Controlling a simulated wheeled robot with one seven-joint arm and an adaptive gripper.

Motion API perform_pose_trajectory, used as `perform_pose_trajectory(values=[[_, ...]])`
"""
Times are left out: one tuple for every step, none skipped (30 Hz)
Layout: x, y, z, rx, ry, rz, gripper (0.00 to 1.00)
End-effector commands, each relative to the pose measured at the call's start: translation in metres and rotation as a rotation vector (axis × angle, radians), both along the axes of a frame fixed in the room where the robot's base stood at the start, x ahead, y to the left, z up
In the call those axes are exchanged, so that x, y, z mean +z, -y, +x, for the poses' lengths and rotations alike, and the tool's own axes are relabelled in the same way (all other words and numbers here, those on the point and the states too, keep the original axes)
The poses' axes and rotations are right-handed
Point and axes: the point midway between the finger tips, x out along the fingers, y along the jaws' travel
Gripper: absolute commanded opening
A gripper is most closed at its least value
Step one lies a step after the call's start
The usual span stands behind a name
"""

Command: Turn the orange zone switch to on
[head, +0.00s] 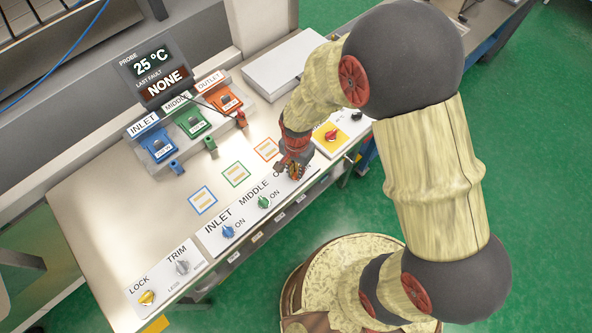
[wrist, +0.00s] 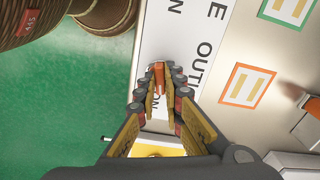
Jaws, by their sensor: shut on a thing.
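The orange zone switch (wrist: 159,77) is a small knob on the white OUTLET label strip, seen in the wrist view between my fingertips. My gripper (wrist: 163,88) is shut on it, one finger on each side. The letters ON are partly covered by a finger beside the knob. In the head view my gripper (head: 291,172) is low over the right end of the switch strip (head: 216,246) and hides the orange switch. Which way the knob points is hard to tell.
A blue INLET knob (head: 228,231) and a green MIDDLE knob (head: 263,202) stand left along the strip. A yellow LOCK knob (head: 147,297) and grey TRIM knob (head: 182,267) are further left.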

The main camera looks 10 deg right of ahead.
Motion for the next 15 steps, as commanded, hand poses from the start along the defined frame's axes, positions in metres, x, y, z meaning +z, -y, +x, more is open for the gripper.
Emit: perform_pose_trajectory(values=[[-0.0003,0.0002,-0.0004,-0.043,-0.001,-0.001,0.00],[-0.0003,0.0002,-0.0004,-0.072,-0.001,-0.001,0.00],[-0.0003,0.0002,-0.0004,-0.104,-0.001,-0.001,0.00],[-0.0003,0.0002,-0.0004,-0.125,-0.001,-0.001,0.00],[-0.0003,0.0002,-0.0004,-0.141,-0.001,-0.001,0.00],[-0.0003,0.0002,-0.0003,-0.154,-0.001,-0.001,0.00],[-0.0003,0.0002,-0.0003,-0.160,-0.001,-0.001,0.00],[-0.0003,0.0002,-0.0003,-0.162,-0.001,-0.001,0.00],[-0.0003,0.0002,-0.0003,-0.162,-0.001,-0.001,0.00],[-0.0003,0.0002,-0.0003,-0.162,-0.001,-0.001,0.00],[-0.0003,0.0002,-0.0004,-0.161,-0.001,-0.001,0.00],[-0.0003,0.0002,-0.0004,-0.161,-0.001,-0.001,0.00],[-0.0003,0.0002,-0.0005,-0.161,-0.001,-0.001,0.00],[-0.0003,0.0002,-0.0005,-0.162,-0.001,-0.001,0.00],[-0.0003,0.0002,-0.0005,-0.173,-0.001,-0.001,0.00]])
